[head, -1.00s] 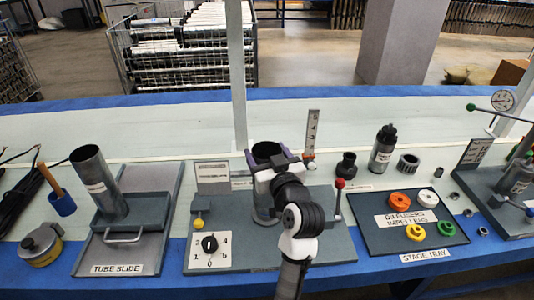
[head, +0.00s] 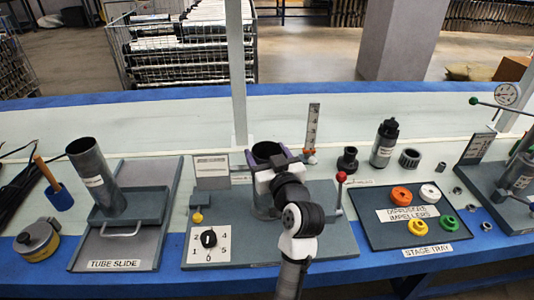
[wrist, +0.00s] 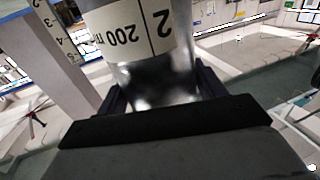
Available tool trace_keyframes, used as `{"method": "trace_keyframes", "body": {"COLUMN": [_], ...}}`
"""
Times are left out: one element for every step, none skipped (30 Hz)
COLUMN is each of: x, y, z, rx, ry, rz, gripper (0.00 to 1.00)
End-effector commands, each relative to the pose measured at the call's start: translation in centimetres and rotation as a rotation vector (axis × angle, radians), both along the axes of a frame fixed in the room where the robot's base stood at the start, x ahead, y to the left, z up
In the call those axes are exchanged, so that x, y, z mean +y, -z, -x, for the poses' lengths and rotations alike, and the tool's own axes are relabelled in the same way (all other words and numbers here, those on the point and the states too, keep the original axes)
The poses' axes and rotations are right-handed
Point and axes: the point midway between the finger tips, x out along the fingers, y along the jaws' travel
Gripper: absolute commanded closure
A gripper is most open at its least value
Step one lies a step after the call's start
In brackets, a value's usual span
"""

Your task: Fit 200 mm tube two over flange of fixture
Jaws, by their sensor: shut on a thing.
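The metal tube (head: 261,200) is upright over the middle of the fixture base plate (head: 335,243) in the head view. Its open dark top faces up. In the wrist view the tube (wrist: 160,80) carries a white label with "2" and "200 m". My gripper (wrist: 160,95) is shut on it, with a dark finger on each side. In the head view my gripper (head: 272,172) grips the tube near its top from the front. My wrist and forearm hide much of its lower end and the flange, so I cannot tell whether they touch.
The stage tray (head: 375,235) holds coloured parts farther right. A dial panel (head: 210,241) is front left.

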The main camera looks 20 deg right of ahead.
Motion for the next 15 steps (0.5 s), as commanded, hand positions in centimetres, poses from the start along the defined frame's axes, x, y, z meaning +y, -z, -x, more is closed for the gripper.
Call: {"method": "trace_keyframes", "body": {"x": [0.0, 0.0, 0.0, 0.0, 0.0, 0.0, 0.0, 0.0, 0.0, 0.0, 0.0, 0.0, 0.0, 0.0, 0.0], "y": [0.1, 0.2, 0.3, 0.4, 0.4, 0.5, 0.6, 0.7, 0.8, 0.8, 0.9, 1.0, 1.1, 1.2, 1.2], "z": [0.0, 0.0, 0.0, 0.0, 0.0, 0.0, 0.0, 0.0, 0.0, 0.0, 0.0, 0.0, 0.0, 0.0, 0.0], "rx": [-0.003, -0.003, -0.003, -0.003, -0.003, -0.003, -0.003, -0.003, -0.003, -0.003, -0.003, -0.003, -0.003, -0.003, -0.003], "ry": [0.0, 0.0, 0.0, 0.0, 0.0, 0.0, 0.0, 0.0, 0.0, 0.0, 0.0, 0.0, 0.0, 0.0, 0.0], "rz": [0.001, 0.001, 0.001, 0.001, 0.001, 0.001, 0.001, 0.001, 0.001, 0.001, 0.001, 0.001, 0.001, 0.001, 0.001], "gripper": [0.87, 0.87, 0.87, 0.87, 0.87, 0.87, 0.87, 0.87, 0.87, 0.87, 0.87, 0.87, 0.87, 0.87, 0.87]}}
